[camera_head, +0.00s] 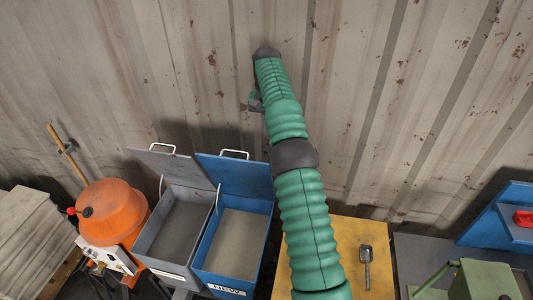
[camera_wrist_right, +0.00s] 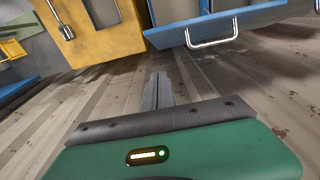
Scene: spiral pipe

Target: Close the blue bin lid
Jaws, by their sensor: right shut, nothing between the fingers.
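The blue bin (camera_head: 265,232) stands open, with grey material inside and a label on its front. Its blue lid (camera_head: 236,174) is raised at the back and carries a silver handle (camera_head: 234,153). In the right wrist view the lid (camera_wrist_right: 235,22) and its handle (camera_wrist_right: 212,42) show at the top right. My right gripper (camera_wrist_right: 158,88) is shut and empty, apart from the handle. In the head view my green right arm reaches up past the lid's right side, and only a bit of the gripper (camera_head: 254,102) shows behind it. My left gripper is not in view.
A grey bin (camera_head: 150,250) with its own raised lid (camera_head: 172,166) stands left of the blue bin. An orange drum (camera_head: 112,210) is farther left. A yellow table (camera_head: 345,240) with a small metal tool (camera_head: 366,262) is at right. A corrugated wall (camera_head: 180,60) rises behind.

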